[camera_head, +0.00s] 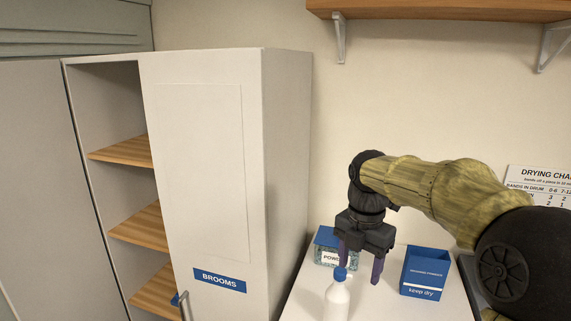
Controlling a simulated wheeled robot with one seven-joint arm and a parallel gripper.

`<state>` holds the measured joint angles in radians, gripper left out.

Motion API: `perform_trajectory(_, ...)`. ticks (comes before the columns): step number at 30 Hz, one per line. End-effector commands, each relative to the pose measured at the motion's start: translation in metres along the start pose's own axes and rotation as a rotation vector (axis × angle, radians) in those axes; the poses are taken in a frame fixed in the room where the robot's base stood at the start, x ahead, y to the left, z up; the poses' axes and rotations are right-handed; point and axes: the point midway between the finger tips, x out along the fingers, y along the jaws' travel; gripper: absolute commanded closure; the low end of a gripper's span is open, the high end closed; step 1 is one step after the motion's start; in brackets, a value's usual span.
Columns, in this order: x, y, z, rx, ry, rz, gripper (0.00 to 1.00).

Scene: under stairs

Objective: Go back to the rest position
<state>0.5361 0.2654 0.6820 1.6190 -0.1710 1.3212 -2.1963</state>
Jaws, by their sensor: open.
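My gripper (361,270) hangs at the end of my arm, pointing down above the white counter (385,300). Its two purple fingers are apart, with no object seen gripped between them. A white bottle with a blue cap (337,298) stands just in front of the left finger in the picture. I cannot tell whether they touch. A powder box (328,257) stands behind the left finger and is partly hidden by it. A blue box marked "keep dry" (424,273) stands to the right of the gripper, apart from it.
A tall white cabinet (205,170) labelled "BROOMS" stands at left, beside open compartments with wooden shelves (135,222). A wooden wall shelf (440,8) on metal brackets is above. A drying chart (540,185) hangs at right. The wall between is bare.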

Motion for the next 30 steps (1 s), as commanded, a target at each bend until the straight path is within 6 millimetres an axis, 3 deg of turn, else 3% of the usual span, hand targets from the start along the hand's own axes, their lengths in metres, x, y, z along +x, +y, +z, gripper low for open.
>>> perform_trajectory(3, 0.001, 0.001, -0.001, 0.001, 0.000, 0.000, 0.41)
perform_trajectory(17, 0.047, -0.001, -0.013, 0.270, -0.018, 0.008, 0.41)
perform_trajectory(23, 0.081, -0.004, -0.023, 0.479, -0.029, 0.022, 0.41)
perform_trajectory(30, 0.144, -0.021, -0.039, 0.913, -0.040, 0.064, 0.41)
